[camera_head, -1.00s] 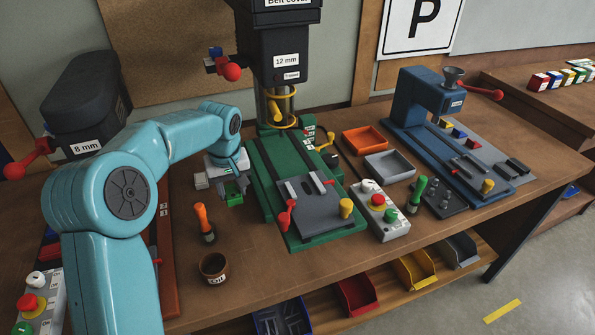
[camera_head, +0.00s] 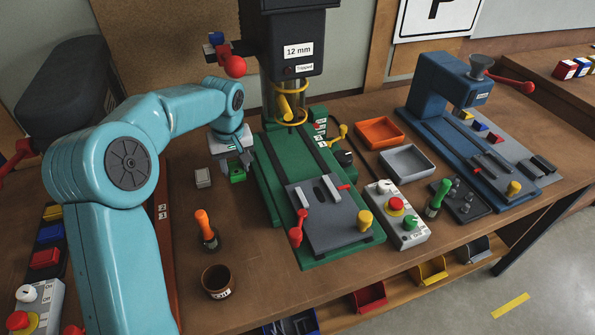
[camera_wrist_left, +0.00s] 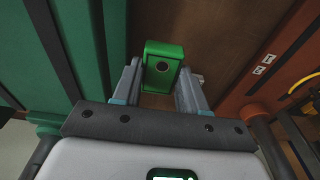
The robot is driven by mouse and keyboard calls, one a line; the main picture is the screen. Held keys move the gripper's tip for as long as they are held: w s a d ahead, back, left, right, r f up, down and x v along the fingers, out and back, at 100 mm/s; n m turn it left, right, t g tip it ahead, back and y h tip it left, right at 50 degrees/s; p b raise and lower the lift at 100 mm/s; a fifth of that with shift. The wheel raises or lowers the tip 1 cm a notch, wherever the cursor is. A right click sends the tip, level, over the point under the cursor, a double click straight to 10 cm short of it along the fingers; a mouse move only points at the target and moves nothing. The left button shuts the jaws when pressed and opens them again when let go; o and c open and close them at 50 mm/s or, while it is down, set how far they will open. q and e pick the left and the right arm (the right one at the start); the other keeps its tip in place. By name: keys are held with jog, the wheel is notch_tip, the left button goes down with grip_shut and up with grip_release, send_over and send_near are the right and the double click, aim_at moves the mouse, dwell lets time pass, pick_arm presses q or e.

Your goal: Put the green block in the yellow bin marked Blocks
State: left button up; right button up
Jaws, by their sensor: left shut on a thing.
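The green block (camera_head: 237,174) is at the end of my left arm, low over or on the wooden bench, left of the green drill press base. My left gripper (camera_head: 234,160) points down and is shut on it. In the left wrist view the green block (camera_wrist_left: 164,58), with a dark round spot, sits between the two grey fingers of my left gripper (camera_wrist_left: 160,82). I cannot tell whether it touches the bench. The yellow bin (camera_head: 428,271) is on the shelf below the bench's front edge, to the right; no label on it is readable. My right gripper is out of view.
A red bin (camera_head: 370,298) and a grey bin (camera_head: 467,250) flank the yellow one. The drill press (camera_head: 330,215), a control box (camera_head: 402,215), an orange-handled tool (camera_head: 205,230) and a dark cup (camera_head: 217,281) stand on the bench. A small grey block (camera_head: 203,177) lies beside the gripper.

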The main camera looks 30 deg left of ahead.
aim_at(242, 199)
pick_arm(q)
notch_tip(242, 199, down, 9)
jog(key=shift+s+d+f+p, duration=0.1)
jog(key=shift+s+d+p, duration=0.05)
jog(key=shift+p, duration=0.5)
jog(key=shift+f, duration=0.2)
jog(key=shift+f+b, duration=0.2)
jog(key=shift+b, duration=0.1)
jog(key=o, duration=1.1)
jog(key=shift+r, duration=0.15)
